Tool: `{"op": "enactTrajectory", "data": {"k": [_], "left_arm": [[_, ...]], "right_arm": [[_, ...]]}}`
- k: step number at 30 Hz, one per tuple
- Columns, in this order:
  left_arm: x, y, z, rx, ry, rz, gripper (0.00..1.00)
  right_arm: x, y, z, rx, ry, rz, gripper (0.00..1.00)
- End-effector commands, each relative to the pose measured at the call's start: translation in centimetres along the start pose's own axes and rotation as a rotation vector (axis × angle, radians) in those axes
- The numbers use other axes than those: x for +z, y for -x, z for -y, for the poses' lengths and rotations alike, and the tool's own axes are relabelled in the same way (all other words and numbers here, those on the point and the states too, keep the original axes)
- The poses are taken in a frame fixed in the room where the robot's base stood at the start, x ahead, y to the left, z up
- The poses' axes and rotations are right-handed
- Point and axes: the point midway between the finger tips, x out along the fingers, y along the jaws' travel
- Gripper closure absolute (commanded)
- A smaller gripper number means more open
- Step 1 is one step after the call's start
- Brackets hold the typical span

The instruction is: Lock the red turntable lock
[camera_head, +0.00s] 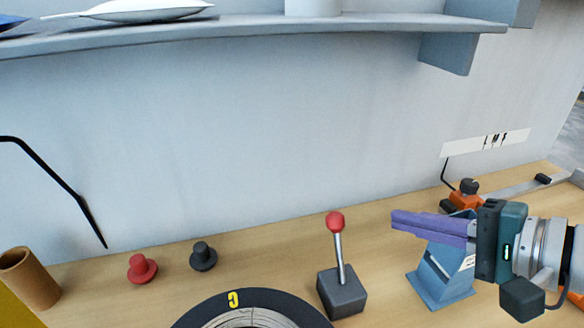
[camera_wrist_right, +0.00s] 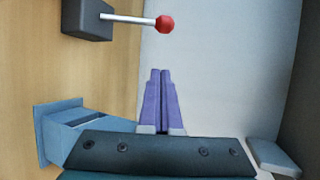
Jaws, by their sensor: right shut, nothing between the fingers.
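A lever with a red ball knob (camera_head: 335,222) stands on a dark grey box (camera_head: 342,292) on the workbench; the ball also shows in the right wrist view (camera_wrist_right: 165,24). A red mushroom-shaped knob (camera_head: 142,268) sits on the bench at the left. I cannot tell by looks which red piece is the turntable lock. Part of a black ring with a yellow mark (camera_head: 250,303), possibly the turntable, shows at the bottom edge. My right gripper (camera_head: 397,222) is shut and empty, its purple fingers pointing left, right of the lever and apart from it. My left gripper is out of view.
A black knob (camera_head: 203,257) stands beside the red knob. A cardboard tube (camera_head: 28,278) is at the far left. A blue stand (camera_head: 442,277) is below my right gripper. An orange-black device (camera_head: 466,195) sits behind. A shelf (camera_head: 270,27) hangs above.

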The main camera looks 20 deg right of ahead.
Motion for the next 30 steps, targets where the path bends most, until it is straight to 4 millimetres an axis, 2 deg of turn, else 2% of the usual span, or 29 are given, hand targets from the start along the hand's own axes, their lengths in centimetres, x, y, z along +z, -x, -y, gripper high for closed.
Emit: {"op": "enactTrajectory", "data": {"k": [8, 11, 18, 26, 30], "left_arm": [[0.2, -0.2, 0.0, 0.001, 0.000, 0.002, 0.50], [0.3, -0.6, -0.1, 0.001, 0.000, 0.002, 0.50], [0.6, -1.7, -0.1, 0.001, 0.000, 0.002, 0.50], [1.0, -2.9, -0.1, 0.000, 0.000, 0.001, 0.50], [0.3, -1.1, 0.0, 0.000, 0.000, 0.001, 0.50]], "right_arm": [[0.0, -0.8, -0.1, -0.001, 0.001, -0.001, 1.00], [0.0, -2.1, 0.0, -0.004, 0.001, 0.000, 1.00], [0.0, -6.5, -0.1, -0.003, 0.003, 0.000, 1.00], [0.0, -10.3, -0.1, -0.002, 0.005, 0.000, 1.00], [1.4, -9.0, 0.3, 0.002, -0.003, 0.002, 1.00]]}}
